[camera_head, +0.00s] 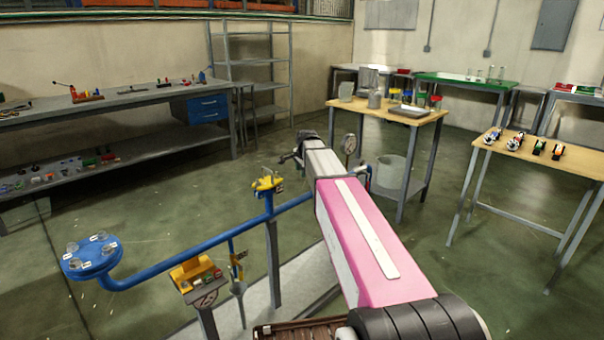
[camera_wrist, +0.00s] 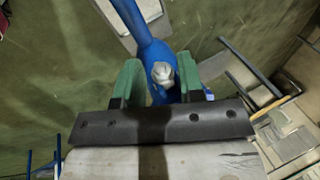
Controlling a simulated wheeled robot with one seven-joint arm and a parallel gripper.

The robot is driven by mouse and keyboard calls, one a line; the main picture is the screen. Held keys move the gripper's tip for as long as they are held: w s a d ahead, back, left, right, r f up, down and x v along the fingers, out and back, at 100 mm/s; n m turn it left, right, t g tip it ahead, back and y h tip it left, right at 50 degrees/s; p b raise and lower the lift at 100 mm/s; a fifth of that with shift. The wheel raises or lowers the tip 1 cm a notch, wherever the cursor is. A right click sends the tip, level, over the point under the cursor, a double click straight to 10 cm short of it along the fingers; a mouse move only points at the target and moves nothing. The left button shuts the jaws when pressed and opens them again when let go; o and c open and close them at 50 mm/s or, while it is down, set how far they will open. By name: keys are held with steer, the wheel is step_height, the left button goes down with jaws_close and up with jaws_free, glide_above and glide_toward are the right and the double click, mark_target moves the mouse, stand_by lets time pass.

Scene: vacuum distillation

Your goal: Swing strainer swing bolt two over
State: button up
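My gripper (camera_wrist: 157,76) shows in the wrist view with its two green fingers apart. A blue fitting on a blue pipe (camera_wrist: 130,14) lies between and beyond the fingers. A small pale grey knob or bolt head (camera_wrist: 162,72) sits on the fitting, in the gap between the fingertips. I cannot tell whether either finger touches it. In the head view, my arm reaches away and the gripper end (camera_head: 290,156) is small and dark, its fingers unclear. A blue round flange (camera_head: 92,258) with several small labelled pieces sits at the left end of the blue pipe. I cannot tell which piece is swing bolt two.
A wooden table (camera_head: 432,118) with vessels stands beyond my arm. Another wooden table (camera_head: 540,158) is at right, a grey workbench (camera_head: 110,104) at left.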

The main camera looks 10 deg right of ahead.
steer(key=v, duration=0.9)
steer(key=shift+r, duration=0.1)
steer(key=shift+g+y, duration=0.3)
steer(key=shift+y, duration=0.4)
steer(key=x, duration=0.3)
steer(key=d+x, duration=0.1)
steer(key=x, duration=0.2)
steer(key=w+d+x, duration=0.1)
steer(key=x, duration=0.3)
